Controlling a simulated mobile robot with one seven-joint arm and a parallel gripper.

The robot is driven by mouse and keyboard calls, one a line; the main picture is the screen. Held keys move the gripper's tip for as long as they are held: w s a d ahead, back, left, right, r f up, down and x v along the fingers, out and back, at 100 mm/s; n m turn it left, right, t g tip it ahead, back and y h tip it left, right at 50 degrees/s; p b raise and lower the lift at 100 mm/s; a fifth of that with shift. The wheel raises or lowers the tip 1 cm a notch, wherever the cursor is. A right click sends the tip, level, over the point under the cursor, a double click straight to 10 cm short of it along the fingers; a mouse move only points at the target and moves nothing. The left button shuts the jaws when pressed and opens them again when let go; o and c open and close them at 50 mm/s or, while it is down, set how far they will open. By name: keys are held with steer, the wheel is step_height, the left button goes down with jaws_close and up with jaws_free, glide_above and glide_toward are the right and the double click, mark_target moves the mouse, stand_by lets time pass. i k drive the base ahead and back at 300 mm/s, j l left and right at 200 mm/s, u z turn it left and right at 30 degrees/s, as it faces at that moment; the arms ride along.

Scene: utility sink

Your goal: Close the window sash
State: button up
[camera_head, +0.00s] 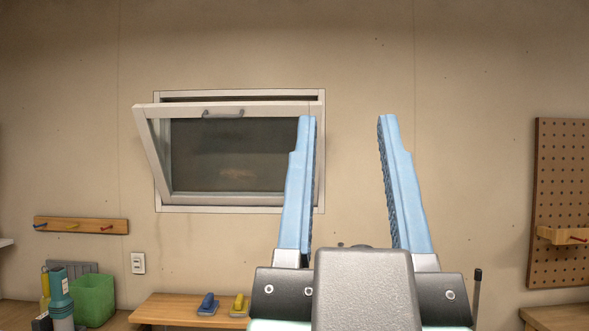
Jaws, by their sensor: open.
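The window sash (290,109) sits in a white frame (240,95) on the back wall. Its top edge is tilted out from the frame, so it stands open at the top, and its lower edge is at the frame's bottom. A grey handle (222,113) is on the sash's top rail. My gripper (344,120) is in the foreground with its two blue fingers wide apart and nothing between them. The left finger overlaps the right side of the sash in the picture and hides part of it. I cannot tell any contact between them.
A wooden peg rail (81,225) and an outlet (138,263) are on the wall at left. A green bin (93,299) and bottles stand lower left. A wooden shelf (170,308) holds a blue and a yellow brush. A pegboard (562,200) hangs at right. The wall between is bare.

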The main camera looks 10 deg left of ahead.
mark_target(142, 113)
steer(key=i+j+u, duration=0.2)
steer(key=i, duration=0.35)
steer(key=i+l+u, duration=0.2)
steer(key=i, duration=0.35)
steer(key=i+u, duration=0.2)
steer(key=i, duration=0.35)
steer(key=i+l+u, duration=0.2)
steer(key=i, duration=0.35)
